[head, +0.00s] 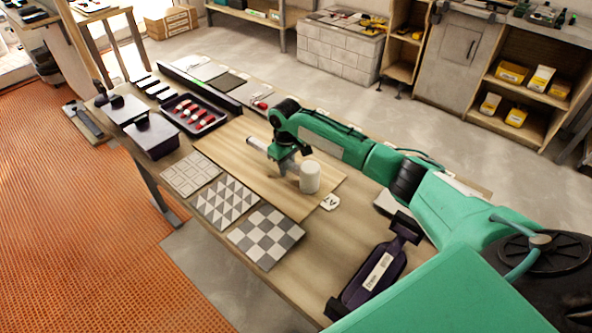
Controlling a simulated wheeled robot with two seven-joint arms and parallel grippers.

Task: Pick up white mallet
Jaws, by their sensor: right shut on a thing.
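The white mallet shows its pale cylindrical head (310,177) in the head view, over the light wooden board (235,150) on the workbench. My right gripper (287,163) is at the mallet, just left of the head, and is shut on it. The fingers and the wrist hide much of the handle. A pale rod end sticks out left of the gripper and looks like part of the handle. I cannot tell whether the mallet touches the board or is just above it. My left gripper is not in view.
Three patterned tiles (265,237) lie along the bench's near edge. A black tray (194,115) with red-and-white items and a dark box (151,136) stand to the left. A dark labelled tool (378,273) lies at the right. A small white tag (330,202) lies near the mallet.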

